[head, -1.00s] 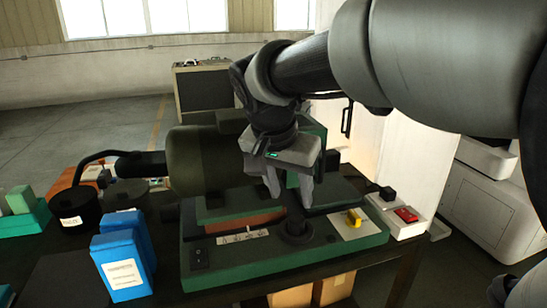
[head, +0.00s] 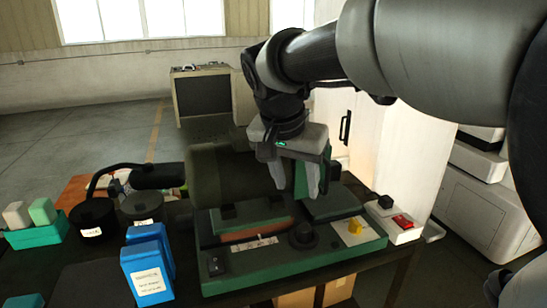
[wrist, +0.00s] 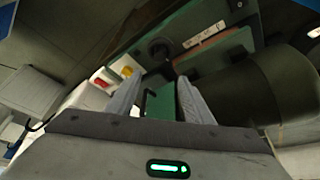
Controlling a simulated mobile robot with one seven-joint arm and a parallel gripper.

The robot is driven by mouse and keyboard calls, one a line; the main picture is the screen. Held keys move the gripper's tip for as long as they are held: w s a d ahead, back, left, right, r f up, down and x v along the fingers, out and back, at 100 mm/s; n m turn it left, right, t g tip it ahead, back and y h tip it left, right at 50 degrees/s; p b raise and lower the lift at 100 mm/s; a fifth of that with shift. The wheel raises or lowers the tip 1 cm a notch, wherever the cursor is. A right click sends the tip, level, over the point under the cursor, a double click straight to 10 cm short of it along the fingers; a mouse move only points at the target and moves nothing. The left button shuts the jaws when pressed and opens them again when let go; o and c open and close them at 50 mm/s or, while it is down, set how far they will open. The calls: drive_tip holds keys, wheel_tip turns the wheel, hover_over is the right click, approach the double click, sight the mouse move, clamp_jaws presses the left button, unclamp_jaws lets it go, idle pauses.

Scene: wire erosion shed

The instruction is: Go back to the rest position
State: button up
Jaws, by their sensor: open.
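My gripper (head: 297,182) is open and empty in the head view. It hangs fingers-down above the green machine (head: 300,262) on the bench, apart from its black round knob (head: 303,235). In the wrist view, the two fingers of my gripper (wrist: 152,95) are spread, with part of the green machine (wrist: 162,103) visible between and beyond them. The dark cylinder (head: 222,172) of the machine stands just left of my gripper in the head view. My arm reaches in from the upper right.
Blue boxes (head: 147,275), black round containers (head: 92,217) and a teal tray (head: 38,233) stand on the left of the bench. A red switch (head: 402,222) and a yellow part (head: 355,226) are at the right. A white cabinet (head: 385,150) rises behind. Floor is clear at back left.

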drive_tip(key=s+d+n+t+y+p, duration=0.1)
drive_tip(key=s+d+n+p, duration=0.1)
drive_tip(key=s, duration=0.7)
drive_tip(key=s+d+n+y+p, duration=0.1)
drive_tip(key=s+d+n+p, duration=0.2)
drive_tip(key=s+d, duration=0.3)
drive_tip(key=s, duration=0.3)
drive_tip(key=shift+s+r+n+t, duration=0.25)
drive_tip(key=shift+r+n+t, duration=0.05)
drive_tip(key=shift+n+t, duration=0.1)
drive_tip(key=shift+d, duration=0.1)
